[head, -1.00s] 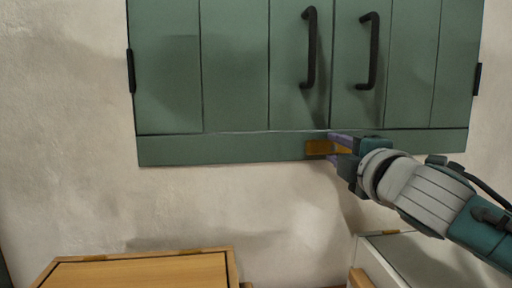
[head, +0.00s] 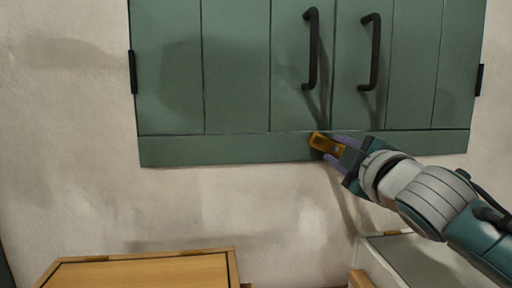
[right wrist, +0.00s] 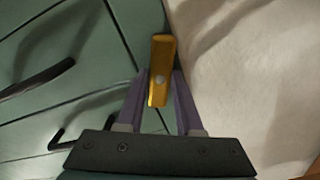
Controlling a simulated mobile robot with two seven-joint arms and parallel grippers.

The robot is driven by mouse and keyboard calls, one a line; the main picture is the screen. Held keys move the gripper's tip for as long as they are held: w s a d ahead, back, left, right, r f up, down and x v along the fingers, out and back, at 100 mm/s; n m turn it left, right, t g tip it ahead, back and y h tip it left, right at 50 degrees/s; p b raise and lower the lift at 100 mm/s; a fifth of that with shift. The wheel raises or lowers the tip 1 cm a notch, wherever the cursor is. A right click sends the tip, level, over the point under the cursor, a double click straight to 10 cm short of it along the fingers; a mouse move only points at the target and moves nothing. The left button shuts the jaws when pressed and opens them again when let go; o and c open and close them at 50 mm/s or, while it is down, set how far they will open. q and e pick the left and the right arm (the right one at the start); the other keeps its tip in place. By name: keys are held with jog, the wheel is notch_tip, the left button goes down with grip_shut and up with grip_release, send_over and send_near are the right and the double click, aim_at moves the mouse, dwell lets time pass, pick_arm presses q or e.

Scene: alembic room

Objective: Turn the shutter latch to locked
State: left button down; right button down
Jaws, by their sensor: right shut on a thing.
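The shutter latch (head: 323,143) is a small brass-coloured bar on the lower rail of the green shutters (head: 235,65). In the head view it lies tilted, its right end lower than its left. My right gripper (head: 338,148) is shut on the latch, with one purple finger above it and one below. In the right wrist view the latch (right wrist: 161,60) stands between the fingers of my right gripper (right wrist: 160,88), with a round grey pivot on its face. My left gripper is not in view.
Two black handles (head: 312,50) (head: 374,52) stand out from the shutters above the latch. A wooden cabinet top (head: 140,272) is at the lower left and a pale box (head: 405,258) at the lower right. The wall below the shutters is bare.

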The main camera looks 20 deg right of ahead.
jog(key=m, duration=0.3)
jog(key=m+p, duration=0.1)
jog(key=m, duration=0.2)
jog(key=shift+m, duration=0.3)
jog(key=m+p, duration=0.2)
jog(key=m, duration=0.2)
jog(key=shift+m, duration=1.2)
jog(key=c, duration=0.6)
grip_release()
jog(key=shift+o, duration=0.2)
